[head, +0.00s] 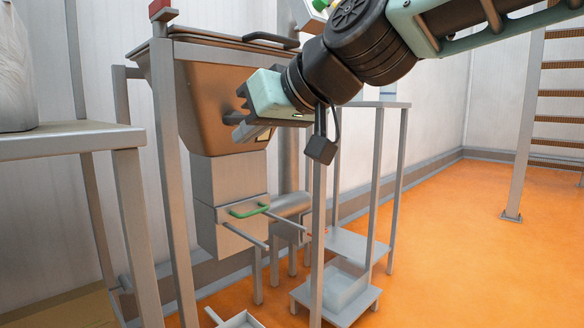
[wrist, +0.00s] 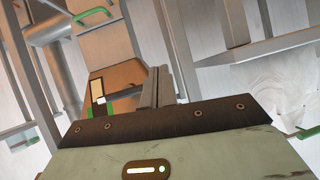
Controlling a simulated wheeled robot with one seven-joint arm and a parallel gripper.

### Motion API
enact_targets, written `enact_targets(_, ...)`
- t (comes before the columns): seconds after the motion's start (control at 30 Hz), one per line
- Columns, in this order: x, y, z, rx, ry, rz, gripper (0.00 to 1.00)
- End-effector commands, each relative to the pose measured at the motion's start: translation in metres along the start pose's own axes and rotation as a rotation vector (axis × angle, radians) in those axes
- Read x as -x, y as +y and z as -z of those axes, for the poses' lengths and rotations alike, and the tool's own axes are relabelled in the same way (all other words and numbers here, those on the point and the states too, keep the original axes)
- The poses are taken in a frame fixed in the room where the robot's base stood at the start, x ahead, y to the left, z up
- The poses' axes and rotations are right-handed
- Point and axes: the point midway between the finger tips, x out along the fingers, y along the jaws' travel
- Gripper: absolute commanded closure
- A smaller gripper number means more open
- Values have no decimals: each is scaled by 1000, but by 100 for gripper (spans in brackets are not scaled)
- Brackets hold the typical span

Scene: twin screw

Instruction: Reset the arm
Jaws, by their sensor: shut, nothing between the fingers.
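My gripper (head: 240,118) is in the head view at the end of my arm, which reaches in from the upper right. It is in front of the brown-grey hopper (head: 200,90) of the machine; whether it touches the hopper I cannot tell. In the wrist view the two fingers (wrist: 157,85) are pressed together, with nothing between them. Below the hopper, a grey box carries a green handle (head: 249,210). A green handle also shows at the top of the wrist view (wrist: 95,15).
A grey table (head: 70,138) stands at the left with a pale sack (head: 15,80) on it. A grey stand with a tray (head: 345,288) is at the lower middle. A ladder-like rack (head: 535,120) is at the right. The orange floor (head: 450,250) is open at the right.

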Motion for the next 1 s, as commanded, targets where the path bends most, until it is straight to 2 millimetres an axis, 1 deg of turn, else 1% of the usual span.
enact_targets(0.03, 13, -9, -18, -14, -110, 5, 100)
enact_targets(0.07, 17, -12, -38, -24, -174, 4, 100)
enact_targets(0.1, 25, -15, -63, -36, -258, 2, 100)
enact_targets(0.17, 40, -19, -102, -58, -383, -7, 100)
enact_targets(0.2, 53, -22, -126, -70, -462, -15, 100)
enact_targets(0.27, 73, -24, -159, -86, -571, -32, 100)
enact_targets(0.3, 87, -25, -178, -96, -636, -43, 100)
enact_targets(0.37, 108, -26, -204, -109, -723, -63, 100)
enact_targets(0.4, 122, -27, -218, -116, -775, -75, 100)
enact_targets(0.47, 142, -27, -238, -125, -849, -94, 100)
enact_targets(0.5, 156, -27, -250, -130, -895, -108, 100)
enact_targets(0.57, 178, -27, -267, -136, -961, -128, 100)
enact_targets(0.6, 192, -27, -276, -139, -1003, -142, 100)
enact_targets(0.63, 201, -27, -280, -141, -1026, -152, 100)
enact_targets(0.7, 204, -28, -261, -142, -1010, -148, 100)
enact_targets(0.77, 210, -29, -250, -142, -1009, -147, 100)
enact_targets(0.97, 234, -34, -206, -142, -1007, -146, 100)
enact_targets(1.0, 240, -35, -195, -142, -1007, -146, 100)
